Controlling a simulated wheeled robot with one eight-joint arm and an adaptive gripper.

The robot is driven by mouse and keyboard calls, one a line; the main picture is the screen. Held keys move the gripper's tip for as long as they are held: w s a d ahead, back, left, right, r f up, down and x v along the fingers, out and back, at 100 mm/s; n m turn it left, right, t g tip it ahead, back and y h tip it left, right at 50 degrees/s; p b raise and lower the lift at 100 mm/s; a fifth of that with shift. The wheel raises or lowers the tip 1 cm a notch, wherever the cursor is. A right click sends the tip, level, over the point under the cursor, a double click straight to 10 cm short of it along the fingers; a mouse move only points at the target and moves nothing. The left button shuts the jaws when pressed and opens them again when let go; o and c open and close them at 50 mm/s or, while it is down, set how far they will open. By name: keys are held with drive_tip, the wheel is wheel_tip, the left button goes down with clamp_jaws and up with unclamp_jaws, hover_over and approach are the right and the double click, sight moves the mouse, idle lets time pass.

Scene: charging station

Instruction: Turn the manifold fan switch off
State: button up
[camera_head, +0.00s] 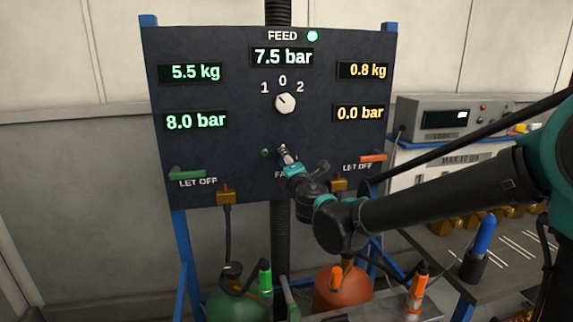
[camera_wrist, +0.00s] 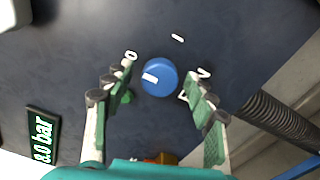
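The fan switch is a round blue knob (camera_wrist: 160,77) with a white mark, on the dark panel (camera_head: 220,140). In the wrist view its mark lies on the knob's left side. In the head view, my gripper (camera_head: 283,150) reaches the panel's lower middle and hides the knob.
A small green lamp (camera_head: 265,152) sits left of the switch. Above is a white FEED selector (camera_head: 285,103). Green (camera_head: 187,174) and orange (camera_head: 372,158) LET OFF handles flank the lower panel. Green (camera_head: 238,304) and orange (camera_head: 335,292) tanks stand below. A bench instrument (camera_head: 450,117) is at right.

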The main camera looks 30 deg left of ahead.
drive_tip(key=v, duration=1.2)
idle(0.6)
